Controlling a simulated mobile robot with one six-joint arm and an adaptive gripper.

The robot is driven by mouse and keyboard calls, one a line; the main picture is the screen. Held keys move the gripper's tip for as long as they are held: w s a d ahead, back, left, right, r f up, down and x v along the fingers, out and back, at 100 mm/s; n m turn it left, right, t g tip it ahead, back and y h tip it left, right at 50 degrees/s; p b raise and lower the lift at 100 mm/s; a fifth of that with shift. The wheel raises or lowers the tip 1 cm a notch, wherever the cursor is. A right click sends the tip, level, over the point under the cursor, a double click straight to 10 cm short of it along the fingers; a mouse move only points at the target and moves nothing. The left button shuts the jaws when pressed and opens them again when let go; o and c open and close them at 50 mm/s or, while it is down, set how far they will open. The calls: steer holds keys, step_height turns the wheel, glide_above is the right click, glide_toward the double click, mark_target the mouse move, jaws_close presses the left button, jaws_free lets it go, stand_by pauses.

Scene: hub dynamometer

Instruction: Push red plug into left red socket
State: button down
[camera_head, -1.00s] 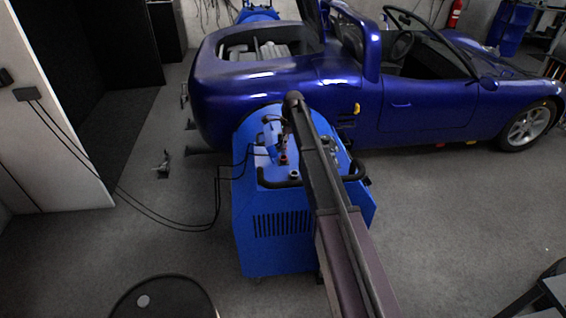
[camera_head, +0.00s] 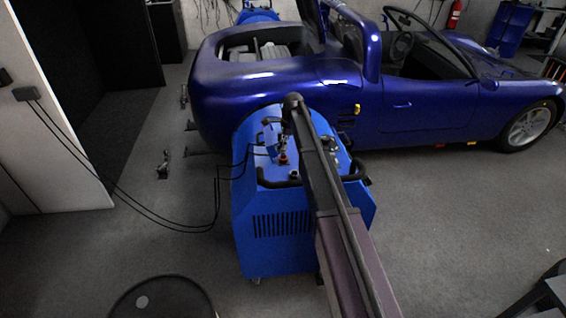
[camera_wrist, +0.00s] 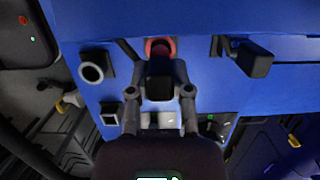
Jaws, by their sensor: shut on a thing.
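The blue dynamometer cabinet (camera_head: 280,245) stands beside the car, with my arm reaching over its top. In the wrist view, my gripper (camera_wrist: 160,92) is shut on a dark plug body (camera_wrist: 160,88), which I take to be the red plug. A red ring (camera_wrist: 160,45) shows on the blue panel directly beyond the plug body, in line with it. I cannot tell whether the ring belongs to the plug or the socket, nor how deep the plug sits. In the head view a small red spot (camera_head: 283,159) shows beside my arm; the gripper is mostly hidden there.
A black connector (camera_wrist: 255,58) sticks out of the panel to the right. A round pale-rimmed fitting (camera_wrist: 92,72) and a square one (camera_wrist: 110,114) lie left. Black cables (camera_head: 165,220) run from a wall box to the cabinet. The blue car (camera_head: 430,105) stands behind.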

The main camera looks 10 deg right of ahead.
steer(key=shift+f+b, duration=1.45)
steer(key=shift+b, duration=0.05)
steer(key=shift+c, duration=2.3)
jaws_free()
steer(key=shift+r, duration=0.2)
